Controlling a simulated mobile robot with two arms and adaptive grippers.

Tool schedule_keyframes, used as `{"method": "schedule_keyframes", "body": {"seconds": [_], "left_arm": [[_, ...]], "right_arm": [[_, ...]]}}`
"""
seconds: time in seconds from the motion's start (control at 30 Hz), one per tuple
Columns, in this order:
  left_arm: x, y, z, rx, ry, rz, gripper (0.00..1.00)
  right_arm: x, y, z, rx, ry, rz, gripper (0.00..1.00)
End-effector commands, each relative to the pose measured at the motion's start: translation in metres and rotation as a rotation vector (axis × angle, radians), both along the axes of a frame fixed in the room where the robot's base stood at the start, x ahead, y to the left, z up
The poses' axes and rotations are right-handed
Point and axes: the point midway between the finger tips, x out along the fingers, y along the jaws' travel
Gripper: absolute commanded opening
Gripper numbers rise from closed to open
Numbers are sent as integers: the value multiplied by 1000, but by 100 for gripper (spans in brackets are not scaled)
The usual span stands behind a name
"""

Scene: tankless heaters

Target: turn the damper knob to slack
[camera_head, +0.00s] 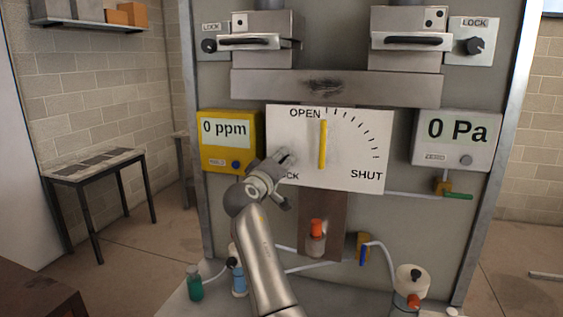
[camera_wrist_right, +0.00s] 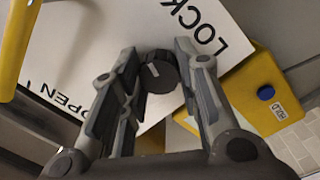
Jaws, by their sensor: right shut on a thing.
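The white damper plate (camera_head: 350,150) carries an upright yellow lever (camera_head: 323,145) that points toward OPEN, with SHUT at its lower right. The damper knob (camera_wrist_right: 160,73) is small, round and black with a short white mark, beside the word LOCK in the right wrist view. My right gripper (camera_head: 283,158) is at the plate's lower left, covering the knob and part of that label in the head view. In the wrist view the fingers of my right gripper (camera_wrist_right: 158,68) are on both sides of the knob, shut on it. My left gripper is not in view.
A yellow meter (camera_head: 228,130) reading 0 ppm is left of the plate; a gauge (camera_head: 457,132) reading 0 Pa is right. Two more black lock knobs (camera_head: 209,46) (camera_head: 474,46) sit above. Bottles and a white canister (camera_head: 410,280) stand below. A side table (camera_head: 95,165) is at left.

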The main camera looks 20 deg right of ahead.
Motion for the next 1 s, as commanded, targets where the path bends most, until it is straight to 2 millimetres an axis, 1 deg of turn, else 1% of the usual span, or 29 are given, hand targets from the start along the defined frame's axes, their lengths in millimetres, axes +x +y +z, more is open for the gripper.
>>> {"method": "schedule_keyframes", "body": {"seconds": [0.03, 0.57, 1.0], "left_arm": [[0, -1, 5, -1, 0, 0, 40], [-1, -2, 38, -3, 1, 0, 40], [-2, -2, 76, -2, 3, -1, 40]], "right_arm": [[0, -1, 2, -34, 23, -2, 7], [-1, -2, 4, -447, 302, -3, 7], [-1, -3, 6, -794, 536, -4, 7]]}}
